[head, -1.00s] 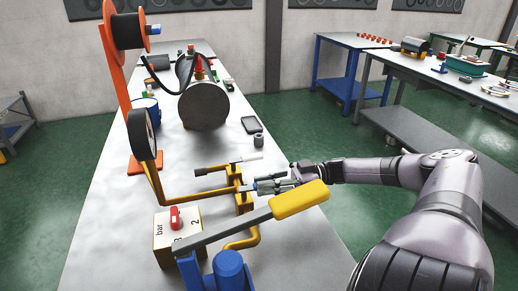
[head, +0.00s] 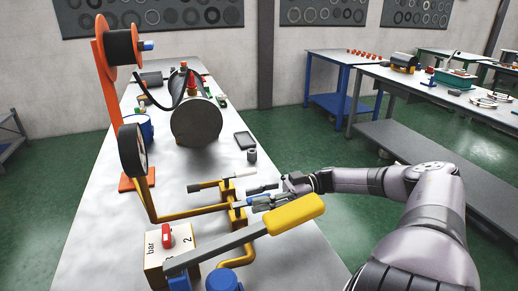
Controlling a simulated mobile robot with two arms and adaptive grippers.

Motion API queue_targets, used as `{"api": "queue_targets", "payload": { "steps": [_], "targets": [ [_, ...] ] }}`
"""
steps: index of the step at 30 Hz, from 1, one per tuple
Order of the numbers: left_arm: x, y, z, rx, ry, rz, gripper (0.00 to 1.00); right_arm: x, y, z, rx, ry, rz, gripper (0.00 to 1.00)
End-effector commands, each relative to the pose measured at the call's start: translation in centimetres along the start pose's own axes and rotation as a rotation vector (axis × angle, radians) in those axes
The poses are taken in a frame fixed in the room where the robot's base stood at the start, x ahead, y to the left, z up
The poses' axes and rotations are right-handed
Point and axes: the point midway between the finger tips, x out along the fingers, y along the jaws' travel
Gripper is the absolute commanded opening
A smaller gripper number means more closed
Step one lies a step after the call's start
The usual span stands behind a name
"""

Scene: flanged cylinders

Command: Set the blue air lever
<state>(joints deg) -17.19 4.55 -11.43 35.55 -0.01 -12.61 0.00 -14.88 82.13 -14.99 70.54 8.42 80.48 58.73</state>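My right gripper (head: 265,195) comes in from the right at the yellow pipework (head: 236,217) on the bench. Its two grey fingers are spread apart, with a gap between them. A small blue part (head: 240,204), seemingly the blue lever, shows at the pipe by the lower fingertip. The fingers partly hide it, and I cannot tell whether they touch it. My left gripper is not in view.
A selector box (head: 155,255) with a red knob (head: 167,237) stands front left. A round gauge (head: 132,150) rises behind it. A grey flanged cylinder (head: 196,122) and an orange reel stand (head: 115,105) are farther back. The bench (head: 95,230) is bare at left.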

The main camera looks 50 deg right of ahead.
Motion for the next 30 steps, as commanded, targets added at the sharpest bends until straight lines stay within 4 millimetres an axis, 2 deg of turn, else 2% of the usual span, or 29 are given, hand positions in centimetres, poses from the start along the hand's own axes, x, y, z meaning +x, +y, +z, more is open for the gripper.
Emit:
{"api": "queue_targets", "payload": {
  "steps": [10, 14, 24, 30],
  "targets": [
    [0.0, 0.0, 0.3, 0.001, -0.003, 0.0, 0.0, -0.1, 0.0, 0.0, 0.001, 0.0, 0.0, 0.4],
    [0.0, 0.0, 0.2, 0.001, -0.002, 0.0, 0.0, -1.1, 0.0, 0.1, 0.001, -0.002, 0.0, 0.4],
    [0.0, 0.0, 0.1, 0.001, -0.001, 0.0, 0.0, -7.8, 0.1, 0.0, -0.003, 0.002, 0.004, 0.4],
    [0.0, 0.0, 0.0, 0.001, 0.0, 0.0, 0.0, -10.6, 0.2, -0.1, -0.005, 0.002, 0.004, 0.4]
  ]
}}
